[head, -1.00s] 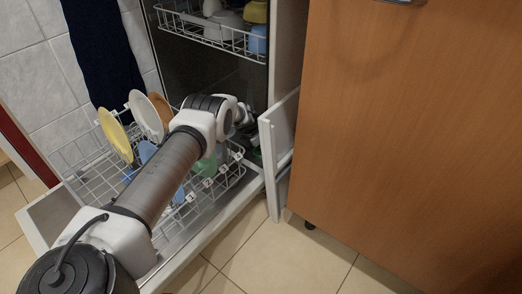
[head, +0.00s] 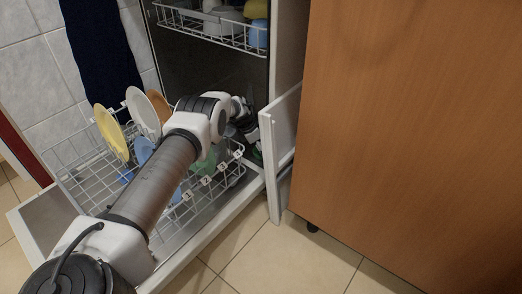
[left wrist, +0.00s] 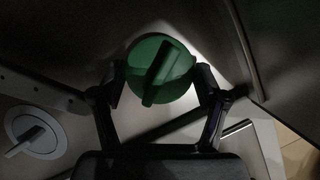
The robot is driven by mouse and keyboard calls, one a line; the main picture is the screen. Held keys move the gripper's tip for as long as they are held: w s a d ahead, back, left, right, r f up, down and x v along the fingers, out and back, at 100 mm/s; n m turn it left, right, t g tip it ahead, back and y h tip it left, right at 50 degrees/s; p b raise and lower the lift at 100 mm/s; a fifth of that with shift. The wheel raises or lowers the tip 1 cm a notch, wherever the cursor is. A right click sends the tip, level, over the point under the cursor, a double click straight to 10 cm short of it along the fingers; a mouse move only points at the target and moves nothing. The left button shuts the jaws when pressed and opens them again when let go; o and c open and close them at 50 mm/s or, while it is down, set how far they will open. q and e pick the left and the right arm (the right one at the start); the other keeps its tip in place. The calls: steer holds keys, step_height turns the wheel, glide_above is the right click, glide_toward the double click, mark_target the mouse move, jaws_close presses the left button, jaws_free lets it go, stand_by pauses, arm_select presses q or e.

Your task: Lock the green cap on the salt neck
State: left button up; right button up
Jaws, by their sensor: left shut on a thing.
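The green cap (left wrist: 174,64) is round with a raised grip bar across it, in the upper middle of the left wrist view. My left gripper (left wrist: 160,80) is shut on the cap, with one finger at each side of its rim. In the head view my left gripper (head: 252,138) is small and partly hidden at the right side of the open dishwasher, with a bit of green (head: 258,152) beside it. The salt neck is not visible, so I cannot tell whether the cap sits on it. My right gripper is not in view.
The dishwasher's lower rack (head: 88,180) is pulled out and holds a yellow plate (head: 111,132) and a white plate (head: 143,113). The upper rack (head: 215,30) is above. A wooden cabinet (head: 410,130) stands at right. A grey round dial (left wrist: 36,133) shows at lower left.

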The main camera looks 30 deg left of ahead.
arm_select(q)
steer(key=shift+s+d+f, duration=0.15)
steer(key=shift+d, duration=0.15)
steer(key=o, duration=1.1)
steer(key=shift+d, duration=0.1)
steer(key=shift+o, duration=0.2)
